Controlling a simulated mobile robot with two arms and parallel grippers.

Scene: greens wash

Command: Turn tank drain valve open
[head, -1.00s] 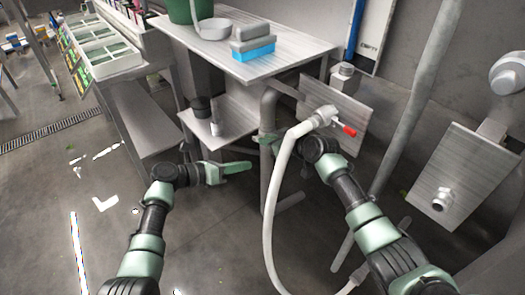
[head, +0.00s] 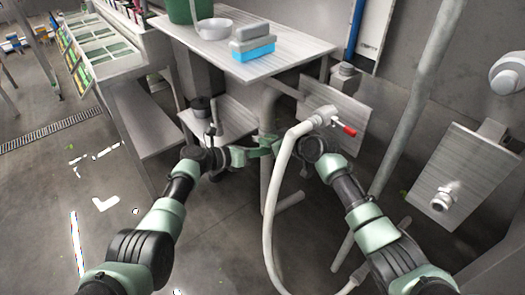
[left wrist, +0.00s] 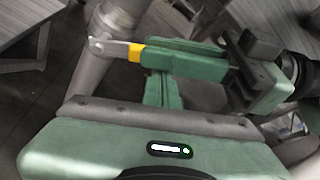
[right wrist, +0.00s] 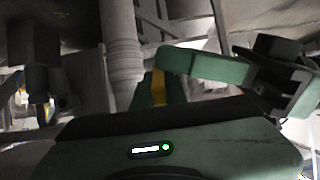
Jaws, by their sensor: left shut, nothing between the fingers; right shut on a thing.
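A metal valve lever with a yellow grip (left wrist: 134,52) sticks out from a grey upright pipe (left wrist: 88,62). In the right wrist view the yellow part (right wrist: 158,88) shows at the fingers of my right gripper. My right gripper (head: 270,142) is shut on this lever, beside the pipe under the table. My left gripper (head: 252,153) is shut and empty, just left of the pipe and close to the right fingers. In the left wrist view its fingers (left wrist: 162,88) are below the right gripper's. The fingers hide part of the lever. The lever is too small to make out in the head view.
A metal table (head: 210,52) holding a blue-and-grey block (head: 253,45) stands above. A lower shelf (head: 235,120) is behind the left arm.

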